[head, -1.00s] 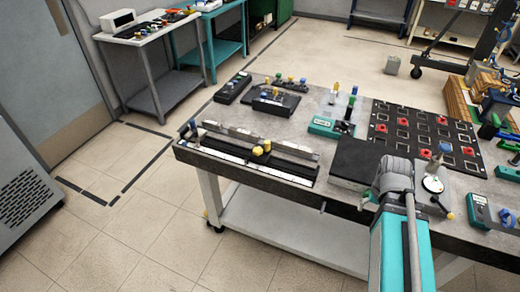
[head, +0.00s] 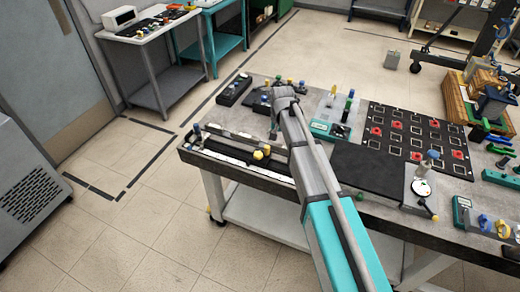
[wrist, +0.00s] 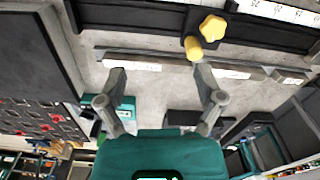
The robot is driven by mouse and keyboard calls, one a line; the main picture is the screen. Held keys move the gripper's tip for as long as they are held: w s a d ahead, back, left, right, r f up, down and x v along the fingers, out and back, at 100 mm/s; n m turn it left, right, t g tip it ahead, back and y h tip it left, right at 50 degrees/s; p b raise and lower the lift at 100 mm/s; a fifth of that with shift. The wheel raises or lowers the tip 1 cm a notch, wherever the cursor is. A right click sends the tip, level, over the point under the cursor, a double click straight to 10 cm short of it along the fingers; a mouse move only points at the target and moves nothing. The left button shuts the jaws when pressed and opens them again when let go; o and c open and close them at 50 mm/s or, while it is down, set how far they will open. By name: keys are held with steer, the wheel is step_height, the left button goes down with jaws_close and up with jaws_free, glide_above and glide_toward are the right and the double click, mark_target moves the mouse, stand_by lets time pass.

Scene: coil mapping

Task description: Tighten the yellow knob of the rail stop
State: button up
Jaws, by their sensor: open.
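The rail stop's yellow knob (head: 259,154) sits on the dark rail (head: 218,153) at the table's near left side. In the wrist view it is a star-shaped yellow knob (wrist: 213,28) with a yellow cylindrical piece (wrist: 193,48) close beside it. Both are on the black stop block (wrist: 195,20), which sits across the rail. My gripper (wrist: 160,72) is open and empty. In the wrist view its right finger points near the yellow cylinder, and the star knob lies past the fingertips. In the head view my wrist hides most of the gripper.
A metal strip (wrist: 165,62) runs along the rail. A green device (head: 330,130) and a black board with red squares (head: 405,135) are to the right. Black units with knobs (head: 234,90) stand behind the rail. A white-marked scale (head: 235,166) lies along the table's front edge.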

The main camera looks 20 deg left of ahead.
step_height(320, 180, up, 2)
steer(key=p, duration=0.1)
glide_above(258, 155)
steer(key=shift+f, duration=0.2)
step_height(258, 155, down, 14)
steer(key=b, duration=1.3)
steer(key=shift+r+b, duration=0.25)
steer(key=shift+b, duration=0.05)
stand_by(0.3)
